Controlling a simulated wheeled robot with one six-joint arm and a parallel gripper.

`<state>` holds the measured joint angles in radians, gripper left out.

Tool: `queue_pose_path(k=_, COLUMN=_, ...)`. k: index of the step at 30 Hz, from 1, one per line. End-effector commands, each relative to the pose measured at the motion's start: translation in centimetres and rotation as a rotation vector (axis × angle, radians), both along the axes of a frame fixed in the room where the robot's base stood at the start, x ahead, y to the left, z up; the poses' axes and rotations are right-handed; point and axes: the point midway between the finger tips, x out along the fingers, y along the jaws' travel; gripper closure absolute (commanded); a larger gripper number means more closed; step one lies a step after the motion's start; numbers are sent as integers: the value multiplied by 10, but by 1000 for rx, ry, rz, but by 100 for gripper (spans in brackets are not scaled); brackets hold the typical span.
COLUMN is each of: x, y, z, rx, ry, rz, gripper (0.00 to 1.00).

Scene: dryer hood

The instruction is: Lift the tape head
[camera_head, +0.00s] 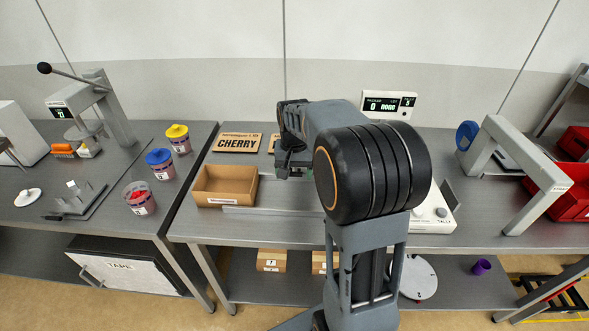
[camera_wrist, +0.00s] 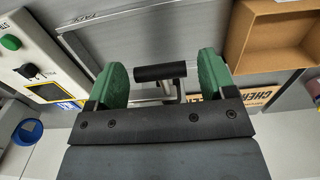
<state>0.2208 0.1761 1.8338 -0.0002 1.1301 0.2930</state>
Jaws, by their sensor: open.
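My gripper (camera_wrist: 164,80) is open, its two green fingers apart with nothing gripped. In the wrist view a black bar handle (camera_wrist: 150,73) on a grey stem shows between the fingers. I cannot tell how far below the fingertips it is. It stands over a grey plate (camera_wrist: 120,42) with a small label on its edge that may read "TAPE". In the head view my arm hides the handle, and my gripper (camera_head: 293,170) is over the middle bench. A blue roll (camera_head: 467,134) sits on a grey angled frame (camera_head: 510,150) at the right; whether it belongs to the tape head is unclear.
The left bench (camera_head: 105,215) holds a lever press and several cups. Red bins (camera_head: 572,190) are far right.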

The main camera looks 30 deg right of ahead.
Motion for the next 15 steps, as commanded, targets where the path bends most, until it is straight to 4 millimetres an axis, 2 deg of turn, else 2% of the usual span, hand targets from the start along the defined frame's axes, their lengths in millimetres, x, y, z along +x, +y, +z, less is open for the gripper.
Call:
queue_pose_path(k=5, x=1, y=0, z=11, rx=0, ry=-2, rz=0, gripper=23)
queue_pose_path(k=15, x=0, y=0, z=78, rx=-1, ry=-4, rz=0, gripper=23)
